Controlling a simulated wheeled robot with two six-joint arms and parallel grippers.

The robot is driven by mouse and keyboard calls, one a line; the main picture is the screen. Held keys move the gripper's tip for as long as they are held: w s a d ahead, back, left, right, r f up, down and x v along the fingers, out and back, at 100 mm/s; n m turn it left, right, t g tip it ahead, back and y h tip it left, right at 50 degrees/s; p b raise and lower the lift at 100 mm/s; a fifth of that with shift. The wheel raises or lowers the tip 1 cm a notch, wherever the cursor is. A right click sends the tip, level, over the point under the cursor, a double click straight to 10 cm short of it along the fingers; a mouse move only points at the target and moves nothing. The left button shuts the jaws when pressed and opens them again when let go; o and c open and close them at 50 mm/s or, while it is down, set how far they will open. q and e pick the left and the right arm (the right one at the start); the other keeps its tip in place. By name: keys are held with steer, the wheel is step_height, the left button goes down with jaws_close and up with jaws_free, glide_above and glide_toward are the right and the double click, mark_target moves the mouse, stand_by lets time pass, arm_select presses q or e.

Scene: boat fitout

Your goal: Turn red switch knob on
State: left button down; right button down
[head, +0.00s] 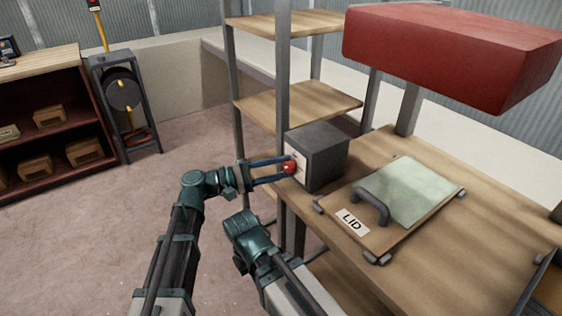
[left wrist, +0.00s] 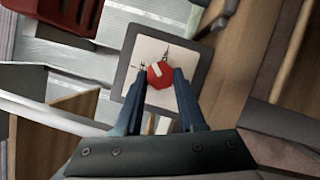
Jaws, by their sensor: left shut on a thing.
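The red switch knob (head: 289,167) sits on the pale front plate of a dark grey box (head: 322,150), which stands at the left end of the wooden bench. In the left wrist view the red knob (left wrist: 160,75) has a pale bar mark on its face, tilted from upright, in front of the white plate (left wrist: 150,56). My left gripper (head: 286,168) reaches the knob from the left, and its two fingers (left wrist: 160,82) are shut on either side of it. My right arm shows at the bottom middle; its fingertips are not clearly visible.
A wooden lid (head: 345,243) labelled LID, with a dark handle and a pale green panel, lies on the bench (head: 450,265) right of the box. A large red block (head: 450,50) hangs above. A metal shelf rack (head: 283,80) stands behind. Open floor lies left.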

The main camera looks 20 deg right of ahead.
arm_select(q)
steer(key=m+y+p, duration=0.1)
steer(key=m+p, duration=0.1)
steer(key=r+m+y+p, duration=0.1)
steer(key=m+p, duration=0.1)
steer(key=m, duration=0.1)
steer(key=shift+f+m+t+y+p, duration=0.1)
steer(key=shift+m+t+y+p, duration=0.4)
steer(key=shift+m+p, duration=0.8)
steer(key=c, duration=0.5)
jaws_free()
steer(key=shift+a, duration=0.15)
steer(key=a+r+p, duration=0.2)
steer(key=a, duration=1.1)
steer(key=shift+a+r+p, duration=0.15)
steer(key=shift+r+p, duration=0.15)
steer(key=shift+p, duration=0.1)
